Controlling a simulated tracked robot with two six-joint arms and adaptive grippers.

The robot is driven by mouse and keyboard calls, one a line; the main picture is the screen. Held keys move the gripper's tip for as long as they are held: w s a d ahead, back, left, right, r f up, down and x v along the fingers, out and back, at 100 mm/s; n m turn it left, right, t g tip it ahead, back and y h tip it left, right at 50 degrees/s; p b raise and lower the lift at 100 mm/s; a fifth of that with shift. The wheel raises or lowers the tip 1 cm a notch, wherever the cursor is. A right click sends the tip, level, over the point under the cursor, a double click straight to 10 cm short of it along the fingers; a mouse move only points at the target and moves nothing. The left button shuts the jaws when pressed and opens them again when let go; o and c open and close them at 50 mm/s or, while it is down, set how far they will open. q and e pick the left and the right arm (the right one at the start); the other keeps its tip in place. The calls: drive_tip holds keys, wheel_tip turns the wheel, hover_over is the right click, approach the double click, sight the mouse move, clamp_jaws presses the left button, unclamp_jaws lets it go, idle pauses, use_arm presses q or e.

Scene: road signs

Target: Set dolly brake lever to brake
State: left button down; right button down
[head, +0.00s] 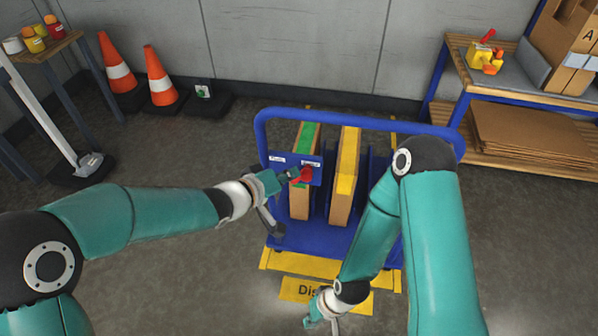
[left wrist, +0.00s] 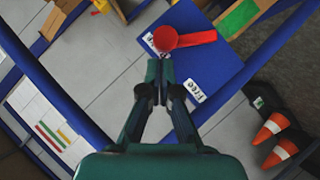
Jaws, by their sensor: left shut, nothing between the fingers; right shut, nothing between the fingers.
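The blue dolly (head: 262,135) stands in the middle of the head view. Its blue lever plate (head: 290,172) has two white labels, one at the left and one at the right. The red brake lever (head: 307,174) has its round knob under the right label; it also shows in the left wrist view (left wrist: 166,39) with a flat red arm. One label there reads "Free"; the other is partly hidden by the knob. My left gripper (head: 292,175) is shut and empty, its tips (left wrist: 160,63) close beside the knob; contact cannot be told. My right gripper (head: 321,319) is shut and empty, low in front.
Tall boxes with green and yellow tops (head: 347,160) stand on the dolly behind the plate. A yellow floor marking (head: 300,290) lies in front. Traffic cones (head: 160,80) stand at the back left, a blue-framed shelf (head: 450,70) at the right. Floor around the dolly is mostly clear.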

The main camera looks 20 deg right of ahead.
use_arm(q)
drive_tip(key=s+d+r+p+v, duration=0.1)
drive_tip(key=p+v, duration=0.3)
drive_tip(key=v, duration=0.9)
drive_tip(key=shift+s+a+r+p, duration=0.15)
drive_tip(key=shift+s+r+p, duration=0.05)
drive_tip(key=shift+r+p, duration=0.1)
